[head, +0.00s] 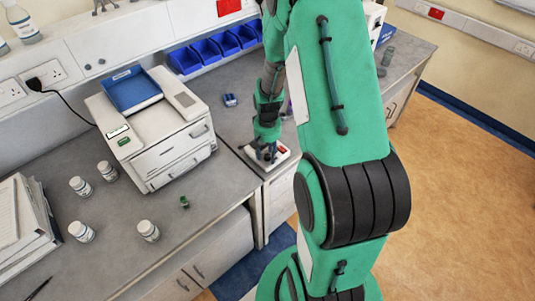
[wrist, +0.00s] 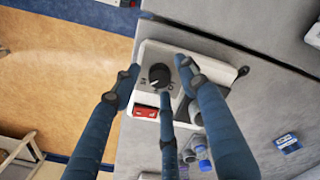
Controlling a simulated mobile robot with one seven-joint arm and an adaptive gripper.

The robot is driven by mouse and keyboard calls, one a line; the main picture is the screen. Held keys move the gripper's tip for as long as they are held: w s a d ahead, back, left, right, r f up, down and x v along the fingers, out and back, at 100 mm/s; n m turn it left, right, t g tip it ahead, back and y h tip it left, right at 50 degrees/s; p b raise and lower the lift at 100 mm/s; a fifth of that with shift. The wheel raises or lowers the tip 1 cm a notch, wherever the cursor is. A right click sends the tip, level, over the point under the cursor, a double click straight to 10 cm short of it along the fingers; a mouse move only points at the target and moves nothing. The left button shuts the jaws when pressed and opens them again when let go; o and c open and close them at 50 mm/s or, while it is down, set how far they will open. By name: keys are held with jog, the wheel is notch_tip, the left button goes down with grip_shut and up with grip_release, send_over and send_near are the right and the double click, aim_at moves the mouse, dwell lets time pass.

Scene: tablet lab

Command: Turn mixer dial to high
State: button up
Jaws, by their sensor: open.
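The mixer (wrist: 150,53) is a small white unit with a round black dial (wrist: 160,75) and a red switch (wrist: 146,112). It also shows in the head view (head: 284,158) at the counter's front edge, partly hidden by my gripper. My gripper (head: 266,154) is over it, fingers pointing down. In the wrist view my gripper's three dark blue fingers (wrist: 158,79) are spread open around the dial, with nothing held. Whether any fingertip touches the dial I cannot tell. The dial's pointer setting is too small to read for sure.
A blue-and-white item (head: 230,100) lies on the counter. A white printer-like machine (head: 158,125) and several white bottles (head: 149,231) stand to the left. Blue bins (head: 207,52) line the back.

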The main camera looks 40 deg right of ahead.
aim_at(267, 155)
notch_tip(267, 155, up, 12)
dwell(0.8)
dwell(0.5)
